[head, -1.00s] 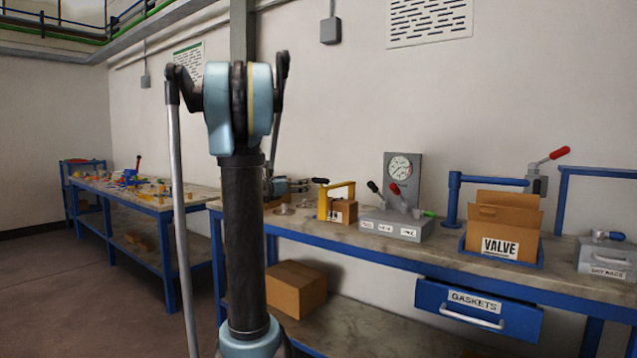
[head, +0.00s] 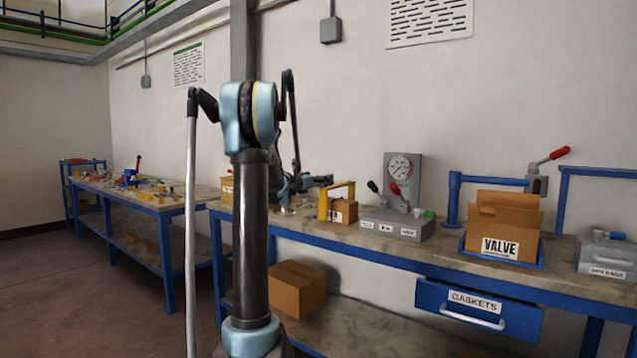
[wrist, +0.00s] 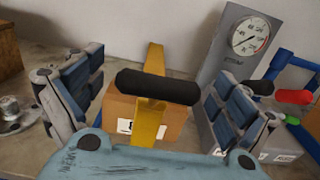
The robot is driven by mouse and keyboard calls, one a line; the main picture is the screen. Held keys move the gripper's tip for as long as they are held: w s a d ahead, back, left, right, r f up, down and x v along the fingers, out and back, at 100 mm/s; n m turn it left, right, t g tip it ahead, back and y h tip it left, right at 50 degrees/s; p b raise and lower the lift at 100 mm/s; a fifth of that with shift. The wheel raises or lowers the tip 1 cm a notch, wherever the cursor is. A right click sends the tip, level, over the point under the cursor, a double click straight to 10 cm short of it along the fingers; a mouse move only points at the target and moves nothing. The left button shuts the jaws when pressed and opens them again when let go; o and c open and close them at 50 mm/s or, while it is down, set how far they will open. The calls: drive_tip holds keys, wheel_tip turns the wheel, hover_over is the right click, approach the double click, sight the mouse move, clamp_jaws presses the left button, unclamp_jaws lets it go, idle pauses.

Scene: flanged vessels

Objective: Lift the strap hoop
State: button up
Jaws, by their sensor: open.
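The strap hoop is a yellow frame (head: 323,203) standing over a small labelled cardboard box (head: 345,211) on the workbench. In the wrist view, the yellow strap (wrist: 154,58) runs away from me, with a black grip (wrist: 158,86) lying crosswise over it. My gripper (head: 326,181) is open at the left side of the hoop in the head view. In the wrist view, its two padded fingers stand left and right of the black grip, with gaps on both sides. My gripper covers most of the grip in the head view.
Right of the hoop stand a grey lever box (head: 398,226) and a gauge panel (head: 402,170). A VALVE carton (head: 503,222) is farther right. A round flanged metal part (wrist: 12,113) lies left of my fingers in the wrist view. A wall stands behind the bench.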

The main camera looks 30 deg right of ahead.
drive_tip(key=shift+w+d, duration=0.2)
drive_tip(key=shift+d, duration=0.35)
drive_tip(key=c, duration=1.5)
drive_tip(key=shift+a+r, duration=0.1)
drive_tip(key=shift+c, duration=0.2)
